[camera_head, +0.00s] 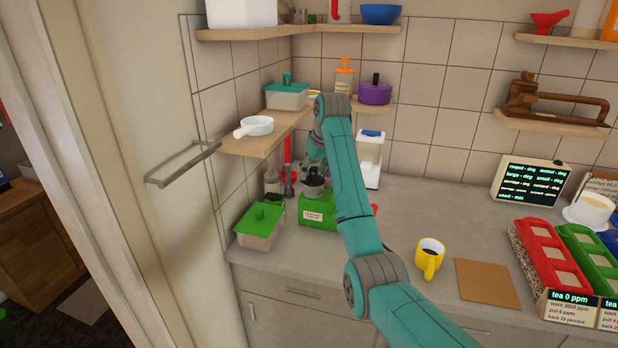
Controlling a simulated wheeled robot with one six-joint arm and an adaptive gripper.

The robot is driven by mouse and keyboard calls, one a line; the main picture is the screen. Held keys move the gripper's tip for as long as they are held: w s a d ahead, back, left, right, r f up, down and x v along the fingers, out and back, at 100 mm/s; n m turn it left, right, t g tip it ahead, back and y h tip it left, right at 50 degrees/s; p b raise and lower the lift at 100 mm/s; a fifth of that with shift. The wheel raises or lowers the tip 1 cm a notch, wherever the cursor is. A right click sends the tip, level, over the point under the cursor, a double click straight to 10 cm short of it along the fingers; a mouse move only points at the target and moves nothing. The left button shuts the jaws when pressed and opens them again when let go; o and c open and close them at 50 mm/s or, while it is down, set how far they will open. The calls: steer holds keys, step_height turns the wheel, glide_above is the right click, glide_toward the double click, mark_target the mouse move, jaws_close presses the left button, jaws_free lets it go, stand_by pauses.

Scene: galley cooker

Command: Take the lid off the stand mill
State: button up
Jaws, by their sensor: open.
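The stand mill seems to be the green-bodied appliance (316,213) with a pale label, on the counter near the back left corner. A dark grey round bowl or cup sits on top of it, with what looks like a dark lid (313,184). My gripper (314,170) points down just above this lid and is open. The fingers are small and dark here, and I cannot tell whether they touch the lid or stand around its knob. My teal arm hides the right side of the green body.
A clear box with a green lid (261,222) stands left of the mill. A white appliance with a blue top (370,155) stands behind, right of my arm. A low shelf (262,139) with a white pan (255,126) overhangs at left. A yellow mug (430,256) stands right.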

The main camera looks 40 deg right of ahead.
steer(key=c, duration=1)
steer(key=shift+c, duration=0.2)
steer(key=shift+r, duration=0.15)
